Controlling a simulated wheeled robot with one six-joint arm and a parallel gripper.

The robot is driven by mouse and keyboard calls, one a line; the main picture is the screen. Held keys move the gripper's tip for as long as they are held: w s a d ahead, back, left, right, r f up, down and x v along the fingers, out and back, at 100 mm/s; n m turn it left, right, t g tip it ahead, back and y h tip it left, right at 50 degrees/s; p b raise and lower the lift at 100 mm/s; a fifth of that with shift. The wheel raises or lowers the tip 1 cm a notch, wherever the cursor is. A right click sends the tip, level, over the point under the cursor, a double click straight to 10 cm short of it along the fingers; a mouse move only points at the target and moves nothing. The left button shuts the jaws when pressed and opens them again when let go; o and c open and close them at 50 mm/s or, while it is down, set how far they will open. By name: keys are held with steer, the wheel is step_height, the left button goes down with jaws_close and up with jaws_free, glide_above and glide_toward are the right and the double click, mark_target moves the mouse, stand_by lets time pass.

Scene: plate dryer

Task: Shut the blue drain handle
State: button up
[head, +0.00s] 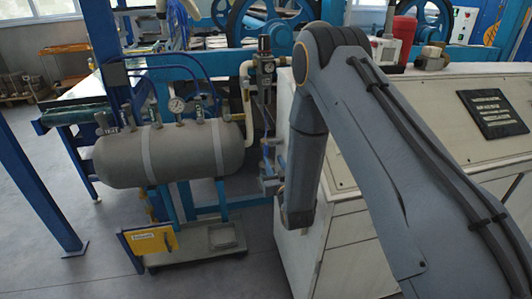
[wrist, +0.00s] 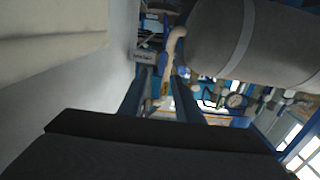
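In the wrist view, the two dark blue fingers of my gripper (wrist: 164,74) stand apart, with a gap between them. A small blue part (wrist: 163,62), which may be the drain handle, shows beyond the fingertips, near a beige pipe (wrist: 174,45). In the head view, a small blue fitting (head: 267,146) sits low on the vertical air line, left of my arm's forearm. I cannot tell whether it is the drain handle or how it is turned. I see no contact with the handle.
A grey tank (head: 200,155) with a gauge (head: 177,105) stands left of the air line; the tank also shows upside down in the wrist view (wrist: 275,45). A white cabinet (head: 345,240) is close on the right.

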mark_target(267, 150)
steer(key=x, duration=0.3)
steer(key=p+x, duration=0.1)
steer(key=x, duration=0.3)
steer(key=shift+a, duration=0.25)
steer(key=shift+w+a+f, duration=0.1)
steer(key=shift+w+a, duration=0.05)
steer(key=shift+w, duration=0.4)
jaws_close()
